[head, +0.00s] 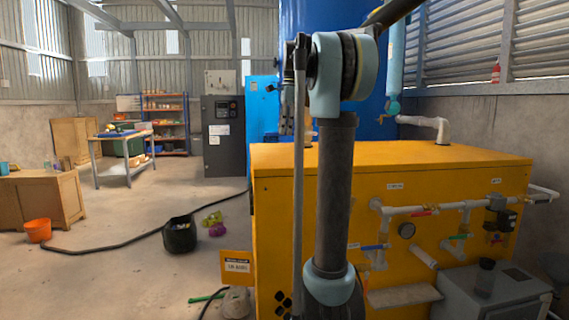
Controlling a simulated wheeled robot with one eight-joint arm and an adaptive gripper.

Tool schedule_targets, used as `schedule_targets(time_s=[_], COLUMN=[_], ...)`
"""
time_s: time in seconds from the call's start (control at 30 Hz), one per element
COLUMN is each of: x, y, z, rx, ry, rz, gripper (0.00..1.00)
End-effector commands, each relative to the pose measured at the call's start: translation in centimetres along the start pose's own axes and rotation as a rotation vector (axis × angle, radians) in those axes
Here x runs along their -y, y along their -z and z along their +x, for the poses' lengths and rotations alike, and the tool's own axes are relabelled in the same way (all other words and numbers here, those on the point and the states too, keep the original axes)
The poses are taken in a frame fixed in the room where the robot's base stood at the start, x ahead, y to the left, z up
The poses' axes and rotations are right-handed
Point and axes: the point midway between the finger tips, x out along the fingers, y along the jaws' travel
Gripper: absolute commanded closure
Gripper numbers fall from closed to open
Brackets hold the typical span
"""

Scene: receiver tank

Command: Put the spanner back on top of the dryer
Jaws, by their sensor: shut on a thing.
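I cannot make out a spanner. A large yellow cabinet (480,160) with pipes and valves on its front stands at right of centre. A smaller grey box (515,285) with a dark knob on it stands at the lower right. No label tells me which is the dryer. The yellow cabinet's flat top looks bare in its visible front part, apart from white pipes; my arm hides part of it.
A blue tank (375,125) stands behind the cabinet. A white pipe (425,123) rises at its back. On the floor are a black bucket (180,237), a dark hose (110,246), an orange bucket (38,230) and a green bar (207,297). The left floor is mostly clear.

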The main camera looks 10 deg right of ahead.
Motion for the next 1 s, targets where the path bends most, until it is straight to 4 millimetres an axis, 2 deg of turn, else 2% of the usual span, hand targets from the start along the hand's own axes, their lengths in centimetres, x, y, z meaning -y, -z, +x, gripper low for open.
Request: schedule_targets(time_s=[0.47, 0.8, 1.0], x=[-0.1, -0.1, -0.1], y=[-1.9, -1.4, -1.3], z=[0.5, 5.3, 6.4], rx=[0.0, 0.0, 0.0], ry=[-0.003, -0.003, -0.003], rz=[-0.026, -0.028, -0.027], gripper=[1.0, 1.0, 1.0])
